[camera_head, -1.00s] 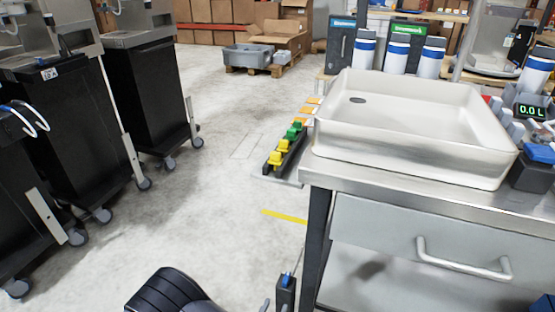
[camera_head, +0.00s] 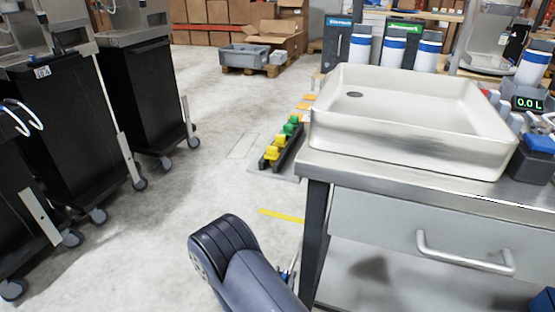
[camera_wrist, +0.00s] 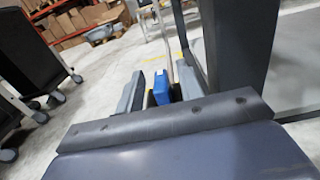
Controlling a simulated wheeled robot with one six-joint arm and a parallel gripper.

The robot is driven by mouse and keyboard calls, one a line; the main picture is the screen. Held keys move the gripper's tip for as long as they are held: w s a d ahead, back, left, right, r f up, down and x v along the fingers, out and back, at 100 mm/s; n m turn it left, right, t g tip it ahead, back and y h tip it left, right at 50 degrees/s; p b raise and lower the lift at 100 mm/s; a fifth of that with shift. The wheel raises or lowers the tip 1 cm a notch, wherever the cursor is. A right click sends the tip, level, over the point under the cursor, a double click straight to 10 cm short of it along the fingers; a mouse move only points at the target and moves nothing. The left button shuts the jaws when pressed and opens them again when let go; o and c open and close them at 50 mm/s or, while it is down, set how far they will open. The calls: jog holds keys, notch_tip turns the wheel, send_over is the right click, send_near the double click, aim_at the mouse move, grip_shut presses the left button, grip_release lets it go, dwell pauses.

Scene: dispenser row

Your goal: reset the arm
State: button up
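My gripper (camera_wrist: 160,72) shows in the wrist view with its two grey fingers apart. A small blue piece (camera_wrist: 161,90) appears between them, with narrow gaps at its sides; I cannot tell whether it is part of the gripper. In the head view my dark arm (camera_head: 240,262) rises from the bottom edge, left of the steel table's leg (camera_head: 315,235). The gripper end is mostly hidden behind the arm there, with only a sliver showing beside the leg.
The steel table (camera_head: 400,182) carries a large white basin (camera_head: 410,140), and a drawer handle (camera_head: 465,255) sticks out in front. Black wheeled carts (camera_head: 60,140) stand at the left. A rack of yellow and green pieces (camera_head: 275,150) stands behind the table corner. The floor between is clear.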

jog(key=shift+w+d, duration=0.15)
jog(key=shift+w, duration=0.25)
jog(key=shift+s, duration=0.1)
jog(key=p+v, duration=0.2)
jog(key=v, duration=0.9)
jog(key=b+x, duration=0.2)
jog(key=x, duration=0.9)
jog(key=shift+m+g+h, duration=0.3)
jog(key=shift+m+h, duration=0.2)
jog(key=shift+h, duration=0.3)
jog(key=m+g+h, duration=0.4)
jog(key=m+h, duration=0.1)
jog(key=h, duration=0.1)
jog(key=shift+g, duration=0.4)
jog(key=s+a+m+p, duration=0.1)
jog(key=s+a, duration=0.5)
jog(key=a, duration=0.2)
jog(key=shift+s+r+g+p, duration=0.2)
jog(key=shift+s+g+p, duration=0.1)
jog(key=shift+p, duration=0.1)
jog(key=shift+d, duration=0.1)
